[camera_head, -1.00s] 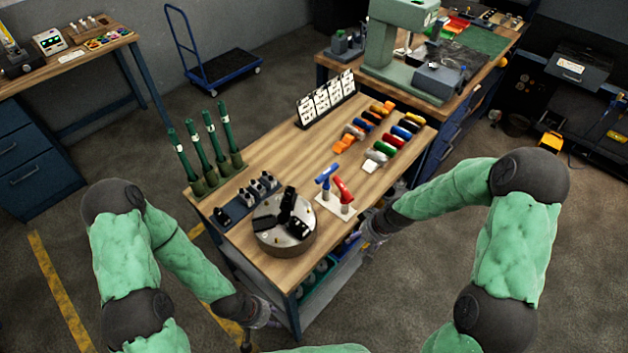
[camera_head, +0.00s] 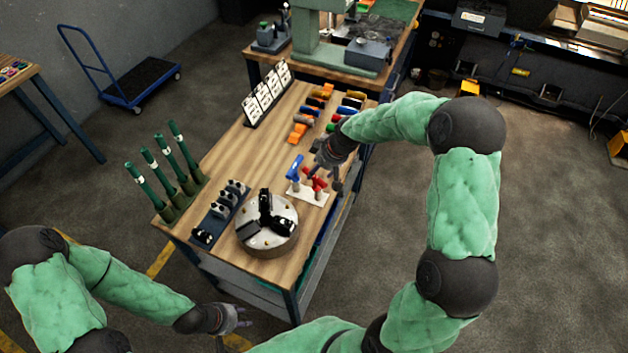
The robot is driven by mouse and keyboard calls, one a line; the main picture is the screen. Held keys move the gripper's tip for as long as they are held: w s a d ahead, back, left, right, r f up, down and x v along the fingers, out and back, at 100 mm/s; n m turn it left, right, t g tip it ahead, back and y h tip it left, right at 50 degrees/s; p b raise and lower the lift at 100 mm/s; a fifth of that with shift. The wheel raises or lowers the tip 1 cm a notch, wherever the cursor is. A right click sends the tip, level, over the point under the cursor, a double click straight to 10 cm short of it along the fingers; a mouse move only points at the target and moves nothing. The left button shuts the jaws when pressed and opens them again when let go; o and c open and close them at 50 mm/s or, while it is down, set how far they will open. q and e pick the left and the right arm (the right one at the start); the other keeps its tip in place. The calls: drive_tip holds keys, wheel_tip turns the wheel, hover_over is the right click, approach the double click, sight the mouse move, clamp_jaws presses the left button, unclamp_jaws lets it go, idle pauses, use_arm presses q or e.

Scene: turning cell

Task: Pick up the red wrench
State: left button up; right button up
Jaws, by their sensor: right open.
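The red wrench (camera_head: 316,184) is a T-handled chuck key standing in a white holder (camera_head: 309,195) on the wooden bench. A blue wrench (camera_head: 295,168) of the same kind stands just left of it. My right gripper (camera_head: 326,181) is open at the red wrench, with its fingers over and beside the red handle and hiding part of it. I cannot tell whether the fingers touch it. My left gripper (camera_head: 240,322) is off the front left of the bench, low and away from the wrenches; its fingers look spread and empty.
A round metal chuck (camera_head: 283,214) sits in front of the holder. Dark jaw blocks in a rack (camera_head: 213,223), green tubes (camera_head: 167,178) and a card stand (camera_head: 268,92) line the left side. Several colored pieces (camera_head: 313,103) lie behind. The bench middle is bare.

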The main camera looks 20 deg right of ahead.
sight(316, 187)
drive_tip(key=shift+x, duration=2.7)
drive_tip(key=shift+r, duration=0.1)
clamp_jaws()
